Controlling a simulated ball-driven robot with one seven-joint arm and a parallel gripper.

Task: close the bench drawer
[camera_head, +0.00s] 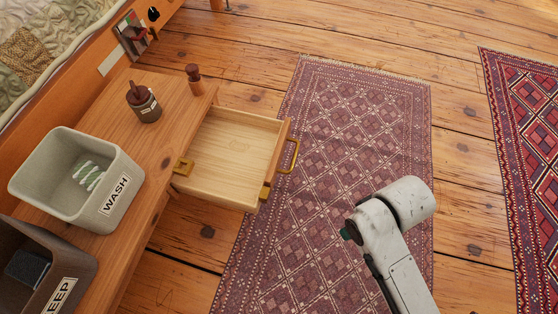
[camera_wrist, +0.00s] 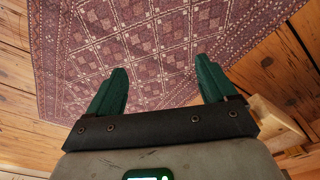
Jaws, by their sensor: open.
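The bench drawer (camera_head: 236,145) is pulled well out of the wooden bench (camera_head: 142,160) in the head view. It looks empty, and its front carries a brass handle (camera_head: 291,156). My gripper (camera_wrist: 161,78) is open in the wrist view, with two green fingers apart and only rug between and beyond them. In the head view a bit of green finger (camera_head: 346,234) shows beside my white arm, right of and nearer than the drawer, apart from it. The rest of the gripper is hidden. A pale wooden piece (camera_wrist: 277,124) shows beside the gripper; I cannot tell if it is the drawer.
A grey WASH bin (camera_head: 75,175), a dark bin (camera_head: 45,270), a brown jar (camera_head: 143,101) and a small wooden bottle (camera_head: 194,79) stand on the bench. A patterned rug (camera_head: 350,130) lies on clear floor right of the drawer. Another rug (camera_head: 530,130) lies farther right.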

